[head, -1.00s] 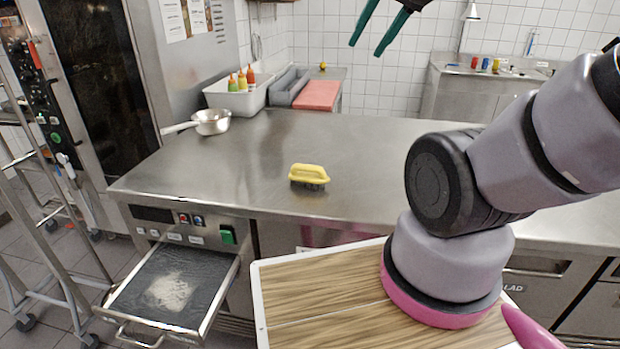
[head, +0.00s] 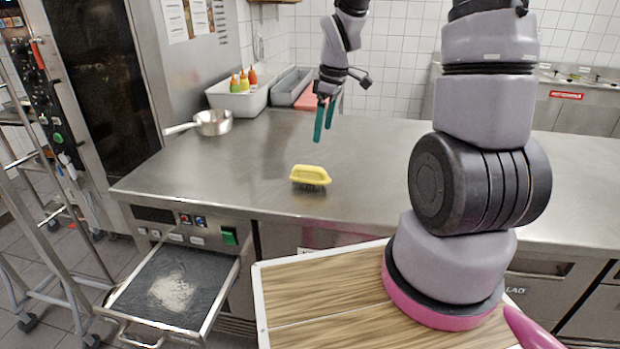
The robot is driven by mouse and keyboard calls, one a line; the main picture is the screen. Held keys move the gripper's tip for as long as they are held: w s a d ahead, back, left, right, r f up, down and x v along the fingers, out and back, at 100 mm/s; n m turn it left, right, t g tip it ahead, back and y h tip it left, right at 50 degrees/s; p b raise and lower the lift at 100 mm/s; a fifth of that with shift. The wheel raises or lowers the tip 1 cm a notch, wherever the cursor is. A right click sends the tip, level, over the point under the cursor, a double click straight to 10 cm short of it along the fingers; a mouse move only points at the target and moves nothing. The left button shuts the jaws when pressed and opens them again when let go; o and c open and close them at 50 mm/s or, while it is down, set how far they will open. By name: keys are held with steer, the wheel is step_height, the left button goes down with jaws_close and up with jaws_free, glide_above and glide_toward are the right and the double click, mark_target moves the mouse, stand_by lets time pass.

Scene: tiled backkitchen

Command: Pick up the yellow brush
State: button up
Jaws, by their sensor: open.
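The yellow brush (head: 310,174) lies on the steel counter (head: 240,180) near its front edge, yellow handle up and dark bristles down. My gripper (head: 324,133) has two green fingers pointing down, parted with nothing between them. In the picture it is above and slightly right of the brush, apart from it. How far behind or above the brush it is, I cannot tell exactly.
A metal pan (head: 212,122) stands at the counter's back left. Behind it is a white bin (head: 238,98) with several sauce bottles, beside a grey container (head: 288,86). An open drawer (head: 172,290) juts out at the lower left. The counter around the brush is clear.

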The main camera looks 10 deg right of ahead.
steer(key=n, duration=0.2)
glide_above(311, 167)
steer(key=d, duration=0.2)
steer(key=f, duration=0.8)
steer(key=shift+s+a, duration=0.25)
steer(key=shift+s, duration=0.15)
steer(key=shift+w+a+f, duration=0.15)
steer(key=shift+a+f, duration=0.1)
steer(key=shift+f, duration=0.75)
steer(key=shift+w+a+f, duration=0.2)
steer(key=shift+a+f, duration=0.1)
steer(key=shift+f, duration=0.7)
steer(key=shift+w+a+f, duration=0.15)
steer(key=shift+a+f, duration=0.1)
steer(key=shift+f, duration=0.75)
jaws_close()
